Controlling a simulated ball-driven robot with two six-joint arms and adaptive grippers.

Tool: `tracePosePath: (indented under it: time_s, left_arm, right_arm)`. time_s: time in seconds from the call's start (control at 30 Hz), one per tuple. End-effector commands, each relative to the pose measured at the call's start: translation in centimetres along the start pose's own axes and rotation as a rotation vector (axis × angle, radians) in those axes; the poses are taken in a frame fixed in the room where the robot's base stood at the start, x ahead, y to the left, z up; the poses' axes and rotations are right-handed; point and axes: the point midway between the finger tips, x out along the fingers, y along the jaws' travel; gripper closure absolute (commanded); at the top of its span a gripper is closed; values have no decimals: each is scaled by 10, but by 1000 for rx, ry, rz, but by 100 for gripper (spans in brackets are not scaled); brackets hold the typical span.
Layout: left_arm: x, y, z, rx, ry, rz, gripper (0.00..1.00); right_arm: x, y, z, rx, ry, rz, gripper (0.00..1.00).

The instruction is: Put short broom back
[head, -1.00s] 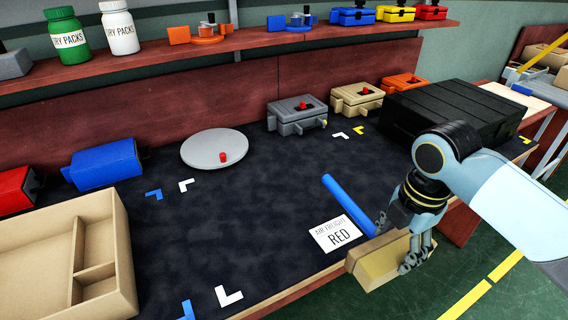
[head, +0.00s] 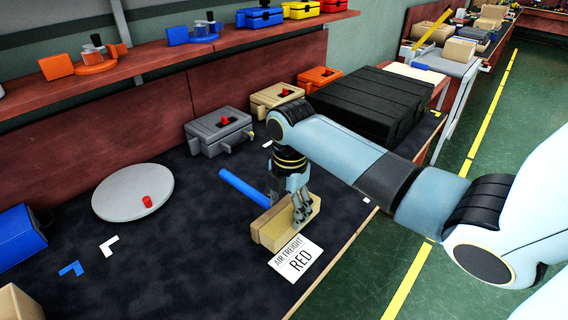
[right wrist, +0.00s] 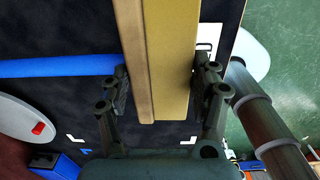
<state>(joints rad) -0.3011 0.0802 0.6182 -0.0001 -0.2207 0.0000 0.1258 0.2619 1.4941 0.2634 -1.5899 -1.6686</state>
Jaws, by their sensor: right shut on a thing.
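The short broom has a tan block head (head: 272,226) and a blue handle (head: 241,187). It is over the dark table top near the front edge, beside the white "AIR FREIGHT RED" card. The handle points back and left. My right gripper (head: 302,205) is shut on the tan head, fingers on either side of it. In the right wrist view the tan head (right wrist: 162,55) lies between the fingers and the blue handle (right wrist: 55,66) runs off left. I cannot tell whether the broom touches the table. My left gripper is not in view.
The card (head: 297,258) lies by the table's front edge. A grey round plate (head: 118,195) with a red knob, a grey box (head: 212,137), a tan box (head: 270,97) and a large black case (head: 355,107) stand further back. The table's middle is clear.

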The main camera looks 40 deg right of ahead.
Motion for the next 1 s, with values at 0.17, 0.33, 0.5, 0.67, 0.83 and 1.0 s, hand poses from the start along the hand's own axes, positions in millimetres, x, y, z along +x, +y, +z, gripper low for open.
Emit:
tracePosePath:
  time_s: [0.17, 0.33, 0.5, 0.67, 0.83, 1.0]
  left_arm:
    - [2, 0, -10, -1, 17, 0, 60]
    - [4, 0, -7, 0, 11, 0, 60]
    - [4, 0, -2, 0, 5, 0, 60]
    - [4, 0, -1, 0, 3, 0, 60]
    - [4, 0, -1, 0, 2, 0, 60]
    - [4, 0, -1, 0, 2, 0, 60]
  right_arm:
    - [13, 7, 1, 0, -1, -2, 90]
    - [38, 6, 1, 0, 1, -2, 90]
    - [44, 6, 1, -1, -1, 1, 90]
    - [44, 6, 1, -1, -1, 1, 90]
    - [46, 5, 1, -1, -1, -1, 27]
    - [46, 5, 1, -1, -1, -1, 14]
